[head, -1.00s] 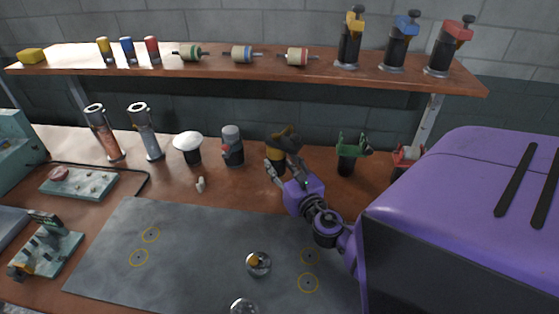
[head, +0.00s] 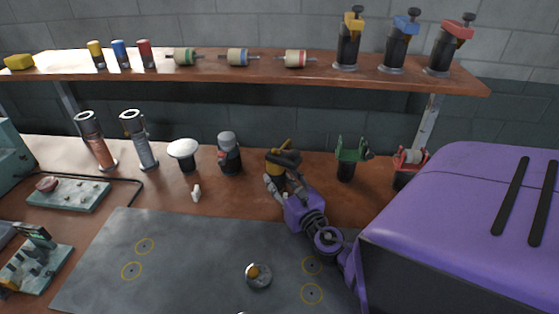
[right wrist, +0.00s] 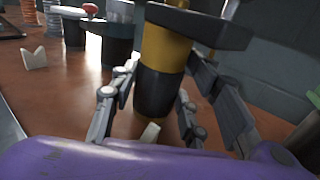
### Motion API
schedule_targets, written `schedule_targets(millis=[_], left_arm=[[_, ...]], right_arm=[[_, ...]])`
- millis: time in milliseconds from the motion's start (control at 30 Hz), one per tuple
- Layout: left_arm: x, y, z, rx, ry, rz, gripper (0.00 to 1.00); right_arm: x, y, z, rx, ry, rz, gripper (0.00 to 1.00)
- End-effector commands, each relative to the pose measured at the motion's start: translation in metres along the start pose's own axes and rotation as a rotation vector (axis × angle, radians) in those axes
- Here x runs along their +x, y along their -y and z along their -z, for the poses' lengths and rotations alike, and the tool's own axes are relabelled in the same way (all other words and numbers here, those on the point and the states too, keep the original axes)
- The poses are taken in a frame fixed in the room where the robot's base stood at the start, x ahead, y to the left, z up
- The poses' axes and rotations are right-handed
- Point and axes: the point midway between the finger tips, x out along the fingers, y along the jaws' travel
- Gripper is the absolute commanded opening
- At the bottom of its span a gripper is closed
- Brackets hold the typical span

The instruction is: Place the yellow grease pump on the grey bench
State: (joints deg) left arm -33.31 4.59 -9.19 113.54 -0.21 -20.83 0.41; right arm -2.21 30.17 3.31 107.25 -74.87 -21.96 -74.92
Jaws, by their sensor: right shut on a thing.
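The yellow grease pump (head: 276,163) is at the back of the brown worktop, with a yellow upper body, a black lower body and a dark head. My right gripper (head: 277,184) is shut on it from the front, partly covering it. In the right wrist view the pump (right wrist: 163,62) looks upright between the two fingers of the gripper (right wrist: 157,105). I cannot tell whether its base touches the worktop. The grey bench surface (head: 200,255) lies in front, with yellow ring marks. My left gripper is not in view.
A round metal part (head: 258,276) sits on the grey surface. A dark bottle (head: 229,157) stands left of the pump, and a green-topped device (head: 347,160) stands right. A shelf (head: 200,77) with other pumps runs above. The grey surface's left half is largely clear.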

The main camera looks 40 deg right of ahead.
Motion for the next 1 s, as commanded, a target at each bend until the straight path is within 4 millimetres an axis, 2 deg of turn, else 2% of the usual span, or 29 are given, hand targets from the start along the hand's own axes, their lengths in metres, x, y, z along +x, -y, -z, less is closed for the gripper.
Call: schedule_targets(millis=[33,67,100,200,533,700,733,800,1000], left_arm=[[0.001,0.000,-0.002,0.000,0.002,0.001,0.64],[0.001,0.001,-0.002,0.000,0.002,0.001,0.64],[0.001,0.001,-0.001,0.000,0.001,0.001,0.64],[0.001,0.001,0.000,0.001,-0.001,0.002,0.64],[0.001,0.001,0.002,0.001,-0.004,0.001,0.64],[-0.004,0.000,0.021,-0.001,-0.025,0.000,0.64],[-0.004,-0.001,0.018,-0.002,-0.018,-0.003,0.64],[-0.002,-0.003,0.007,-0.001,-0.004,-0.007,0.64],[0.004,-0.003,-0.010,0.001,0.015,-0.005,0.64]], right_arm=[[-0.004,0.000,0.015,0.001,-0.025,-0.001,0.02],[-0.004,-0.001,0.016,0.001,-0.027,-0.001,0.02],[-0.005,-0.001,0.018,0.002,-0.030,-0.001,0.46],[-0.006,-0.001,0.019,0.003,-0.033,-0.002,0.59],[-0.007,-0.001,0.021,0.005,-0.038,-0.002,0.61],[-0.006,-0.002,0.004,0.008,-0.031,-0.002,0.61],[-0.009,-0.002,0.004,0.007,-0.032,-0.002,0.61],[-0.026,-0.001,0.012,0.006,-0.041,-0.002,0.61],[-0.073,0.000,0.010,0.002,-0.039,0.001,0.61]])
